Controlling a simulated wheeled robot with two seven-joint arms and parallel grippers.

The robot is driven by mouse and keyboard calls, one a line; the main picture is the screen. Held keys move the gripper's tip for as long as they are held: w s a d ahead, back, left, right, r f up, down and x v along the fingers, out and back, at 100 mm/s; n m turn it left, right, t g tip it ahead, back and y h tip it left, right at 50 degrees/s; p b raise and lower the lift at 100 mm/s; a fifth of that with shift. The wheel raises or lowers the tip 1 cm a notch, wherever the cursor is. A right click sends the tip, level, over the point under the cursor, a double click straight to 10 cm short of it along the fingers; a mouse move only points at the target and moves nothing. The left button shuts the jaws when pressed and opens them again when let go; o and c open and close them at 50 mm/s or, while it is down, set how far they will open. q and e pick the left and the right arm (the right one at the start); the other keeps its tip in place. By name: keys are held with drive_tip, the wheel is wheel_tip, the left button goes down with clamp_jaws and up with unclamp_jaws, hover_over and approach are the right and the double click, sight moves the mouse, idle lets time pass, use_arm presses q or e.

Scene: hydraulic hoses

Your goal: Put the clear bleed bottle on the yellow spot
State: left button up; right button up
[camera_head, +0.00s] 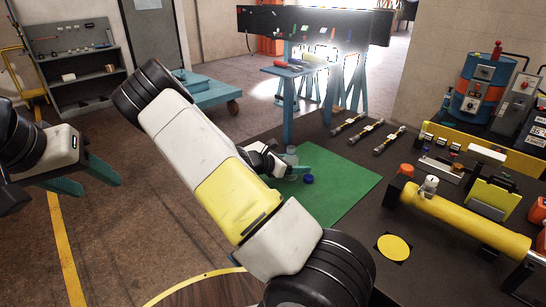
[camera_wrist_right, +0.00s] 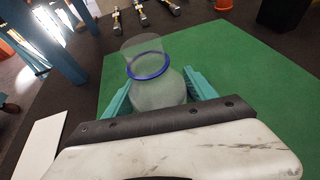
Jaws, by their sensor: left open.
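The clear bleed bottle (camera_wrist_right: 158,88), with a blue ring at its neck, is between the two teal fingers of my right gripper (camera_wrist_right: 158,88) in the right wrist view. The fingers lie close along both sides; I cannot tell whether they press on it. The yellow spot (camera_head: 394,247) is a bare disc on the dark table at the right. My left gripper (camera_head: 102,187) is open and empty at the left, off the table.
A yellow cylinder (camera_head: 465,222) with fittings lies just right of the spot. Several hose pieces (camera_head: 366,132) lie behind the mat. The table between mat and spot is clear.

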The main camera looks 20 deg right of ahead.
drive_tip(key=c, duration=1.2)
drive_tip(key=shift+r, duration=0.15)
